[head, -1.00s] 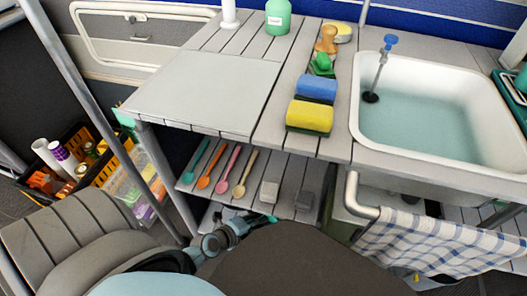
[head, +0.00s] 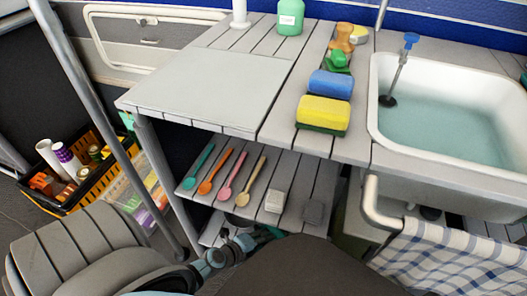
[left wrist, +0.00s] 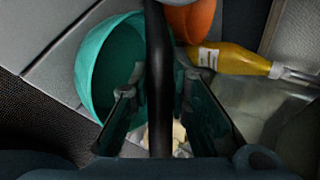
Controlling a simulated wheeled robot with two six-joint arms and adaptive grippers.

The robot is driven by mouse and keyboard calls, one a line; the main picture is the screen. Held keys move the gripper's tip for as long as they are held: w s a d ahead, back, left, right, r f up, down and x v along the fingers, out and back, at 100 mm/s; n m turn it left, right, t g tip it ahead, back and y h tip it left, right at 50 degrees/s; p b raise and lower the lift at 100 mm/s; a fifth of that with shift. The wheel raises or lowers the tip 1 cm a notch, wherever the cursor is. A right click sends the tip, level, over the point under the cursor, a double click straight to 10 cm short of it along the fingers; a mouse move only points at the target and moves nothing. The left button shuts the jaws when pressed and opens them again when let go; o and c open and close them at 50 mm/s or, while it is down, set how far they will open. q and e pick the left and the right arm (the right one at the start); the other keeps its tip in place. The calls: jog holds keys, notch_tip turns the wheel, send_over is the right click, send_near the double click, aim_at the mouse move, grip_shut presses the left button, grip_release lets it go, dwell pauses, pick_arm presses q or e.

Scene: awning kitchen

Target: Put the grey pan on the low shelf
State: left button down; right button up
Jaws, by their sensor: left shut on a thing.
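My left gripper (head: 240,246) is at the lower shelf under the counter, just below the slatted shelf with spoons. In the left wrist view the left gripper (left wrist: 158,97) has its fingers on both sides of a long dark bar, which looks like the handle of the grey pan (left wrist: 157,60). The pan's body cannot be made out. The low shelf (head: 212,230) shows only as a strip of light slats; the rest is hidden by the upper shelf and my arm. My right gripper is not in view.
A teal bowl (left wrist: 96,65), an orange thing (left wrist: 190,20) and a yellow bottle (left wrist: 233,60) are close to the left gripper. The spoon shelf (head: 301,188) is just above.

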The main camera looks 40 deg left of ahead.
pick_arm(q)
jog(key=c, duration=1.5)
grip_release()
jog(key=shift+r, duration=0.1)
jog(key=shift+s+a+r, duration=0.1)
jog(key=shift+s, duration=0.15)
jog(key=p+v, duration=0.2)
jog(key=v, duration=0.9)
jog(key=s+d+f+n+g+h, duration=0.1)
jog(key=s+d+f+n+g, duration=0.2)
jog(key=d+n, duration=0.4)
jog(key=a+f+n+g+y, duration=0.1)
jog(key=n, duration=0.3)
jog(key=s+a+f+n+g+y, duration=0.1)
jog(key=n+g, duration=0.1)
jog(key=n, duration=0.2)
jog(key=s+a+f+n+g+y, duration=0.1)
jog(key=f+n, duration=0.1)
jog(key=n, duration=0.2)
jog(key=shift+a, duration=0.2)
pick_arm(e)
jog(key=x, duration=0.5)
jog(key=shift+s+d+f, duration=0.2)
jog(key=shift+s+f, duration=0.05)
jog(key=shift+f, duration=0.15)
